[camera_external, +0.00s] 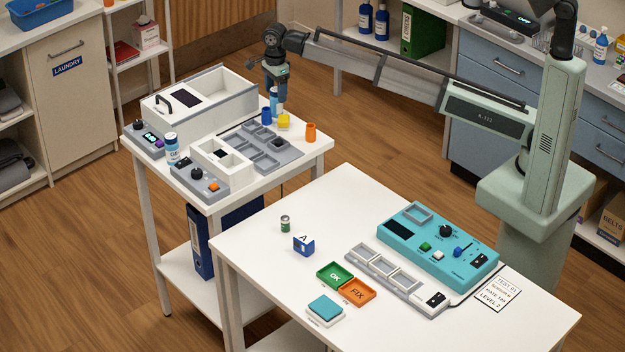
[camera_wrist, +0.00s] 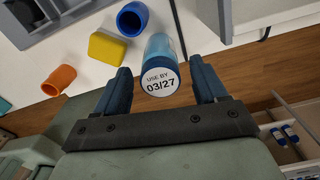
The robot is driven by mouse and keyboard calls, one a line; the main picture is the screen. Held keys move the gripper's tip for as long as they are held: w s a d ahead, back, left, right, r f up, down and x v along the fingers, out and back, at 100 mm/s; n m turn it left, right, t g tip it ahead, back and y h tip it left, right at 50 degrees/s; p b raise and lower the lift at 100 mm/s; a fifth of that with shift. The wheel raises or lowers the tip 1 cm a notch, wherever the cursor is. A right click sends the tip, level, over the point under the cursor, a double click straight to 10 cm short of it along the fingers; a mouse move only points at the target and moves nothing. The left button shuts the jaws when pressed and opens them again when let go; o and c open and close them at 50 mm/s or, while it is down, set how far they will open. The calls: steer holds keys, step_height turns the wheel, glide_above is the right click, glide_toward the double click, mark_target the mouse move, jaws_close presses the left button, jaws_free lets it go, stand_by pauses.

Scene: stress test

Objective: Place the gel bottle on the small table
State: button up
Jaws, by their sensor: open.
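My gripper (camera_external: 275,84) is open over the back edge of the smaller white side table (camera_external: 318,150). A light-blue bottle (camera_external: 274,104) stands just below it. In the wrist view, this bottle (camera_wrist: 160,82), with a round "USE BY 03/27" label on its end, lies between the two open fingers of my gripper (camera_wrist: 160,72); I see gaps on both sides. I cannot tell which is the gel bottle.
Blue (camera_external: 266,117), yellow (camera_external: 284,121) and orange (camera_external: 311,132) pieces stand near the gripper. A grey compartment tray (camera_external: 290,155) and white box (camera_external: 230,95) crowd the side table. The larger front table (camera_external: 260,250) has free room at its left.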

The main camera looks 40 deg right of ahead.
step_height(320, 180, up, 8)
steer(key=shift+f, duration=0.2)
stand_by(0.3)
